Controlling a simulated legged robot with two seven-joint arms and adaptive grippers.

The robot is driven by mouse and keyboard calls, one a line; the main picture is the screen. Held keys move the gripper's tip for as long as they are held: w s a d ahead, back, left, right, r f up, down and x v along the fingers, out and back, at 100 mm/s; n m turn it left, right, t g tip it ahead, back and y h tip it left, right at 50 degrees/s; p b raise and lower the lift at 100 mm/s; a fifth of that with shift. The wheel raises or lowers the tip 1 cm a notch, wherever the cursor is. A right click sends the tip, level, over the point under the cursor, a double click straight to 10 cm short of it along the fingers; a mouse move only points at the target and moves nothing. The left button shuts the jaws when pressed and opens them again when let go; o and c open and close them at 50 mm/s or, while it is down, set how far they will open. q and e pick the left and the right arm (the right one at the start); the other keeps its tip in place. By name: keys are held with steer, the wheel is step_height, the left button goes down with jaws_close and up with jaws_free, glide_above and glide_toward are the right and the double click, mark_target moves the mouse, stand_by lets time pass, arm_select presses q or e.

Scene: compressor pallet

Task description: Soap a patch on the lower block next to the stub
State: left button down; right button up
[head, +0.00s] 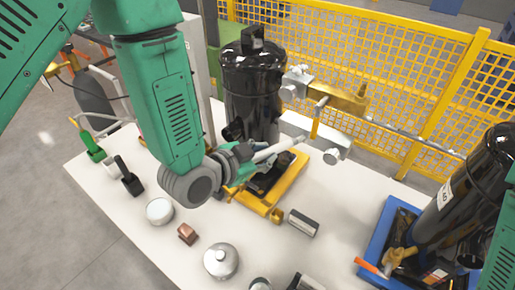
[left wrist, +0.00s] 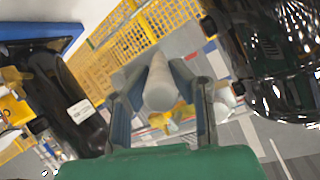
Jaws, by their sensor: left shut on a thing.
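My left gripper (head: 240,162) is shut on a pale, rounded rod-like thing (head: 272,150); this pale thing also shows between the two fingers in the left wrist view (left wrist: 160,88). Its far end points right, close to the silver lower block (head: 308,130); I cannot tell if they touch. A short round silver stub (head: 333,155) sits at the block's lower right. An upper silver block (head: 297,80) is higher, beside the black tank (head: 252,90). No soap patch can be made out at this size. My right gripper is out of view.
A yellow frame (head: 290,185) lies beneath the gripper. The white table (head: 150,240) carries a round metal tin (head: 221,261), a copper-brown block (head: 187,234) and a green bottle (head: 92,148). Yellow mesh fence (head: 400,80) runs behind.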

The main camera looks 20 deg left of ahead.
arm_select(q)
steer(key=shift+d, duration=0.15)
steer(key=w+a, duration=0.2)
steer(key=a, duration=0.4)
steer(key=shift+w+a, duration=0.15)
steer(key=shift+a, duration=0.15)
stand_by(0.4)
steer(key=s+a, duration=0.2)
steer(key=s, duration=0.3)
steer(key=shift+s, duration=0.35)
steer(key=shift+s+a+b, duration=0.25)
steer(key=shift+s, duration=0.45)
steer(key=shift+s+a+b, duration=0.2)
steer(key=shift+s+a, duration=0.05)
steer(key=shift+s, duration=0.45)
